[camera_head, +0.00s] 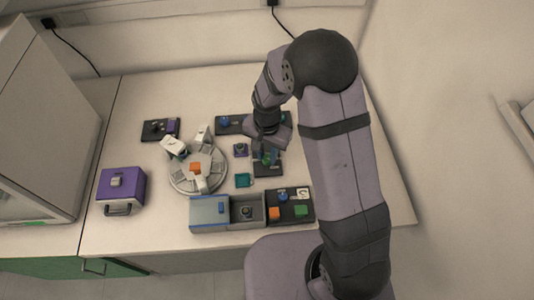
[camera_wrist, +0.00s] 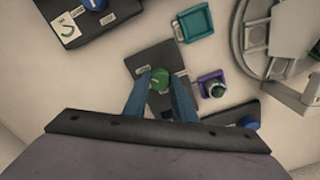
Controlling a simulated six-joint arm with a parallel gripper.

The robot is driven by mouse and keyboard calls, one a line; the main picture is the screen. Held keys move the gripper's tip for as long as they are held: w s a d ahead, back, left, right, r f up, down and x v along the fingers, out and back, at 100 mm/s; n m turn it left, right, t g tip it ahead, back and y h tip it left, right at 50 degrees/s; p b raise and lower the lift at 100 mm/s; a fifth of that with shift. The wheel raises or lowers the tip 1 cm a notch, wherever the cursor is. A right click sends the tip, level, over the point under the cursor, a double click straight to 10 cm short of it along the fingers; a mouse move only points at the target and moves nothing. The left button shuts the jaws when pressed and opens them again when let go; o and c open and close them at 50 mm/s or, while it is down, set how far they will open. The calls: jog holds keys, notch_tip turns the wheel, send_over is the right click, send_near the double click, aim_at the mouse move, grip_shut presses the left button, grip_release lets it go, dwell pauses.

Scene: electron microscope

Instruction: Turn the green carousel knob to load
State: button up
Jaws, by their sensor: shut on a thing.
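The green carousel knob (camera_wrist: 159,80) sits on a dark base plate (camera_wrist: 150,58) with small labels on it. In the wrist view my gripper (camera_wrist: 160,84) has its two blue fingers on either side of the knob, shut on it. In the head view my gripper (camera_head: 266,157) reaches down over the same dark plate (camera_head: 267,170), and the green knob is mostly hidden between the fingers. The label text is too small to read. The carousel (camera_head: 184,183) is a round grey disc to the left of the plate, with white holders and an orange block on it.
A teal open tray (camera_head: 243,180) and a purple block with a knob (camera_head: 240,150) stand just left of the plate. A grey-blue box (camera_head: 209,214) and a panel with coloured blocks (camera_head: 290,207) lie in front. A purple case (camera_head: 121,190) stands far left.

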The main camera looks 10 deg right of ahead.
jog(key=n+p, duration=0.1)
jog(key=n, duration=1.2)
jog(key=n+p, duration=0.1)
jog(key=n, duration=0.6)
jog(key=shift+n, duration=0.3)
jog(key=n, duration=0.6)
jog(key=shift+n, duration=0.3)
jog(key=o, duration=1)
jog(key=shift+o, duration=0.2)
